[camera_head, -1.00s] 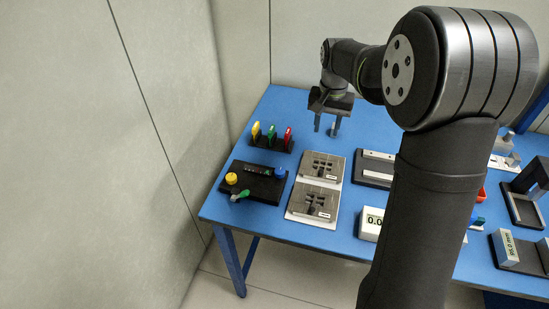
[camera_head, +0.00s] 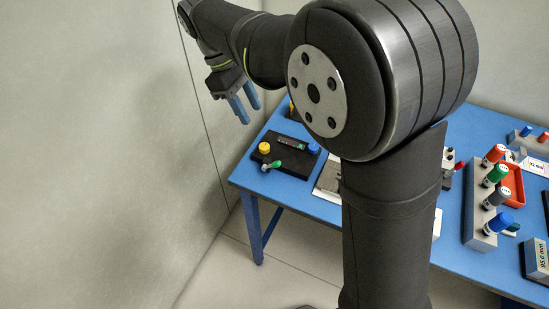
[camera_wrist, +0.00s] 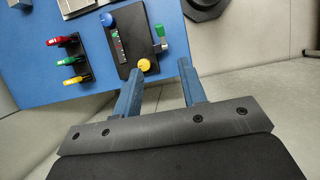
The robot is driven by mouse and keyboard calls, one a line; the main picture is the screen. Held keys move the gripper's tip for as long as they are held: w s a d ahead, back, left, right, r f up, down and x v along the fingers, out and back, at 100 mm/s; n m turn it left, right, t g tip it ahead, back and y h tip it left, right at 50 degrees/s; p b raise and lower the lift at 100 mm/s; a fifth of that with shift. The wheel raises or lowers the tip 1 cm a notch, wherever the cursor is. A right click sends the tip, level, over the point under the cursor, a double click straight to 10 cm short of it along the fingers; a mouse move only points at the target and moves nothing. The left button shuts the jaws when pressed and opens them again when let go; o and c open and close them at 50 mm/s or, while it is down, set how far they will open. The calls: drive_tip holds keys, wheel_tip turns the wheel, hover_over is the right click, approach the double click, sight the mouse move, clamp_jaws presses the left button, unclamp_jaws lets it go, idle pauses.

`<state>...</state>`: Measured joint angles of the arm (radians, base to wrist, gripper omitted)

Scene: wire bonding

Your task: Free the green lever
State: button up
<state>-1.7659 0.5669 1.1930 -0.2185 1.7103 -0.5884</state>
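The green lever (camera_head: 273,164) sits on the front edge of a black fixture plate (camera_head: 290,160), between a yellow knob (camera_head: 264,148) and a blue knob (camera_head: 313,149). In the wrist view the green lever (camera_wrist: 160,31) is at the plate's right side, with the yellow knob (camera_wrist: 144,65) nearer the fingers and the blue knob (camera_wrist: 108,19) farther off. My gripper (camera_head: 246,108) is open and empty, up in the air to the left of and above the fixture. In the wrist view its two blue fingers (camera_wrist: 158,85) stand apart, clear of the plate.
A rack with yellow, green and red handles (camera_wrist: 71,60) stands beside the fixture on the blue table (camera_head: 259,181). A stand of coloured-cap cylinders (camera_head: 484,220) and a red tray (camera_head: 512,185) are at the right.

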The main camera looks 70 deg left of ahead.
sight(276, 162)
drive_tip(key=x, duration=1.7)
drive_tip(key=shift+c, duration=0.5)
clamp_jaws()
